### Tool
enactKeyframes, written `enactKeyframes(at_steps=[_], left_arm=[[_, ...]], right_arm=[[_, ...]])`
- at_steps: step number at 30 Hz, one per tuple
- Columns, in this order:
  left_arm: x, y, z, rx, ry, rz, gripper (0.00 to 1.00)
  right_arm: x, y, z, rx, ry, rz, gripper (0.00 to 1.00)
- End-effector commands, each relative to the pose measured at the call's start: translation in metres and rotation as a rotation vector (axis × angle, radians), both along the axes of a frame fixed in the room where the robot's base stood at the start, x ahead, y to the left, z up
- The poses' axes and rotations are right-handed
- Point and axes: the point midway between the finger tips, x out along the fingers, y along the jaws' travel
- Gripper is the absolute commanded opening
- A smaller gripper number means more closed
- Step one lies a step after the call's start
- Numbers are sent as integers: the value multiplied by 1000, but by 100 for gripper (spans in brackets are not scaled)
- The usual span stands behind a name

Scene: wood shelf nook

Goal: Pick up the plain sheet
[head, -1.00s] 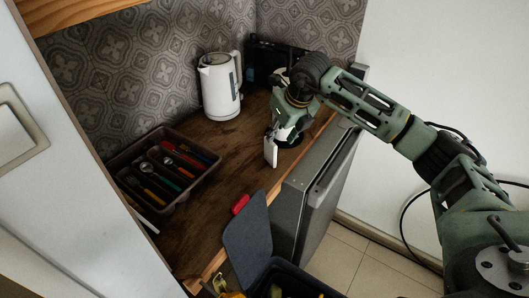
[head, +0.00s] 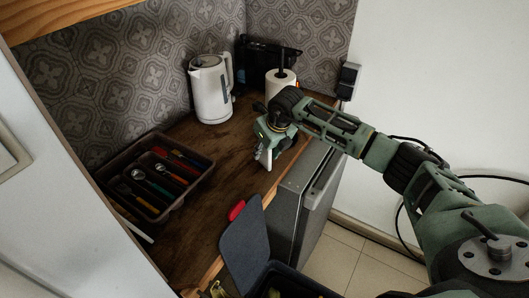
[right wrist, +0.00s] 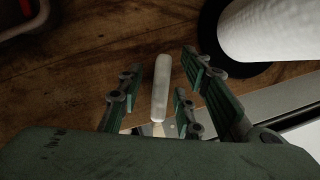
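My right gripper (head: 264,154) is low over the right part of the wooden counter. In the right wrist view its fingers (right wrist: 160,85) are spread apart. A white rounded handle (right wrist: 161,82) with a metallic part lies between them, with gaps on both sides. A pale upright piece (head: 268,160) shows under the gripper in the head view; I cannot tell if it is the same thing. A flat grey sheet-like board (head: 246,246) with a red end (head: 236,210) leans at the counter's front edge, apart from the gripper. I cannot tell which is the plain sheet. My left gripper is out of view.
A paper roll (head: 280,84) stands close behind my right gripper, also in the wrist view (right wrist: 270,30). A white kettle (head: 211,92) and a dark cutlery tray (head: 172,202) stand on the counter. A grey appliance (head: 298,205) is below. The middle of the counter is clear.

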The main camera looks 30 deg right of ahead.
Motion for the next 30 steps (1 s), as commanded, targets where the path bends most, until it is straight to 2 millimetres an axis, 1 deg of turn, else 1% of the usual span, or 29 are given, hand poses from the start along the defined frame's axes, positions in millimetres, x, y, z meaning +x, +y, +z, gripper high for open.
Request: enactKeyframes(at_steps=[6, 7, 15, 18, 26, 30], left_arm=[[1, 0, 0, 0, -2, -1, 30], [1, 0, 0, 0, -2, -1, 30], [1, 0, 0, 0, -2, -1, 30], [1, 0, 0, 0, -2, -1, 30], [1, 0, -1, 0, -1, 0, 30], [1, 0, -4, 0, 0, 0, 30]], right_arm=[[0, 0, -2, -1, 0, 0, 33], [0, -1, -2, -1, 0, 0, 31], [0, 0, -1, 0, 0, 0, 7], [0, 0, -1, 0, 0, 0, 0], [1, 0, -1, 0, -1, 0, 0], [1, 0, 4, 1, -4, 0, 0]])
